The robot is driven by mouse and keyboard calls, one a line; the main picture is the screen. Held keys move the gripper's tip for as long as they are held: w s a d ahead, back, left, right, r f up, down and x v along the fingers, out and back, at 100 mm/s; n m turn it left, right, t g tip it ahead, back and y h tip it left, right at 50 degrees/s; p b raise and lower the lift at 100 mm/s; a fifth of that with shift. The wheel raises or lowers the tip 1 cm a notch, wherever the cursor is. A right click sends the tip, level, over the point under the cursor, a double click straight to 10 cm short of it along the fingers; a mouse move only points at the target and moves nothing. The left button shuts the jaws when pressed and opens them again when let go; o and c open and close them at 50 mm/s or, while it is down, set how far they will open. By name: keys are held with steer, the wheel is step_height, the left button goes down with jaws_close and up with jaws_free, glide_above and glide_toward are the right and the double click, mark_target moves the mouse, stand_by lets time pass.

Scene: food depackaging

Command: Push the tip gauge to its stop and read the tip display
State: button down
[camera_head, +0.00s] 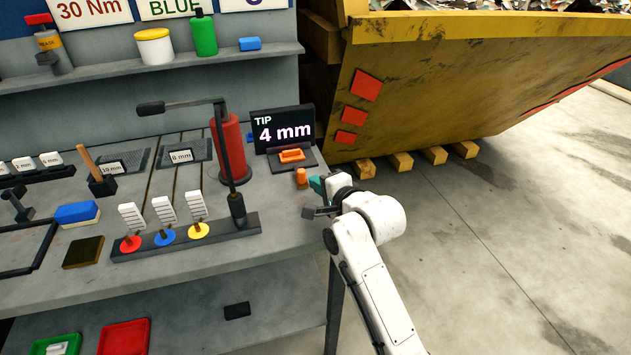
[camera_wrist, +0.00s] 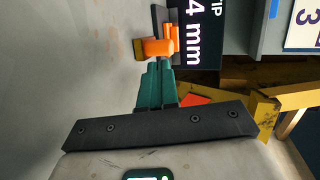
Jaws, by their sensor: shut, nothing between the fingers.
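The tip display (camera_head: 282,127) is a black panel at the right end of the bench and reads "TIP 4 mm". It also shows turned sideways in the wrist view (camera_wrist: 200,42). An orange piece (camera_head: 291,155) sits on a dark base at the foot of the display. An orange knob (camera_head: 302,176) stands in front of it, also seen in the wrist view (camera_wrist: 152,48). My gripper (camera_head: 315,184) is shut and empty, its green fingertips (camera_wrist: 158,64) right by the knob. I cannot tell whether they touch it.
A red cylinder (camera_head: 231,150) and a dark post with a bent arm (camera_head: 236,200) stand left of the display. A rack with coloured discs (camera_head: 165,238) lies in front. A yellow skip (camera_head: 440,85) on wooden blocks stands at right; the floor before it is free.

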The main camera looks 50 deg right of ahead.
steer(key=shift+s+a, duration=0.1)
steer(key=shift+s, duration=0.2)
steer(key=b+v, duration=0.1)
steer(key=v, duration=0.7)
steer(key=shift+s+a+r, duration=0.1)
steer(key=shift+s+a, duration=0.05)
steer(key=shift+s, duration=0.1)
